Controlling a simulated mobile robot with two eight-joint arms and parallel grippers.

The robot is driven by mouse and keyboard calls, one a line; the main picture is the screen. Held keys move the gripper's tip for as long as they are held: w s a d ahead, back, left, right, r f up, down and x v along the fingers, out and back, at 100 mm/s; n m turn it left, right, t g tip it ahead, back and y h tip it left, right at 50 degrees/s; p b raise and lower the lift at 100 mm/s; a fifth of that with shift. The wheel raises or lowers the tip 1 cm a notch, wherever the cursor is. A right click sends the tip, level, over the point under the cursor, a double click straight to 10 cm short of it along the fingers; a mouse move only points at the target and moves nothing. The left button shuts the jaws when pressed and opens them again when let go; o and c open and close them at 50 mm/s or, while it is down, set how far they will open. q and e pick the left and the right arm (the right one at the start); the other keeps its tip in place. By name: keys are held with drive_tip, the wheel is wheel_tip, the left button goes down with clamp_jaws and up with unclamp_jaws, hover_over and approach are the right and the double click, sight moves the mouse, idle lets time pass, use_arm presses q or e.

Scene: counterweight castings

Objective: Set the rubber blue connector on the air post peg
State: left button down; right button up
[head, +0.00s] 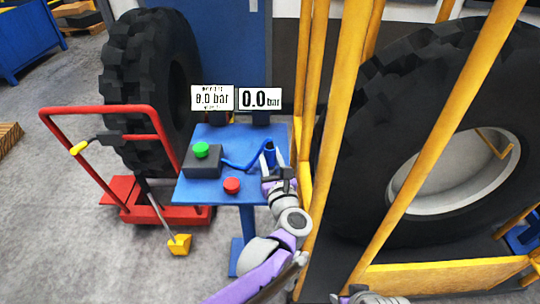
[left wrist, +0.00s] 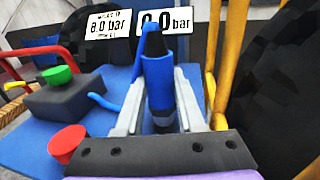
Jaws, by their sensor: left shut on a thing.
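The blue connector (head: 269,153) is upright between the fingers of my left gripper (head: 268,164), over the right part of the blue table. In the left wrist view the connector (left wrist: 158,82) has a dark tip on top and a dark lower part, with my left gripper's fingers (left wrist: 160,112) shut on its sides. A blue hose (head: 238,164) runs from the dark box toward the connector. I cannot make out the air post peg clearly.
The blue table (head: 205,137) carries a dark box (head: 203,167) with a green button (head: 201,149), and a red button (head: 232,185). Two pressure signs (head: 260,98) stand at its back. Yellow cage bars (head: 305,115) are close on the right. A red trolley (head: 125,190) stands left.

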use_arm(q)
drive_tip(key=shift+f, duration=0.25)
drive_tip(key=shift+c, duration=2.2)
unclamp_jaws()
drive_tip(key=v, duration=1)
drive_tip(key=shift+s, duration=0.4)
drive_tip(key=shift+r, duration=0.1)
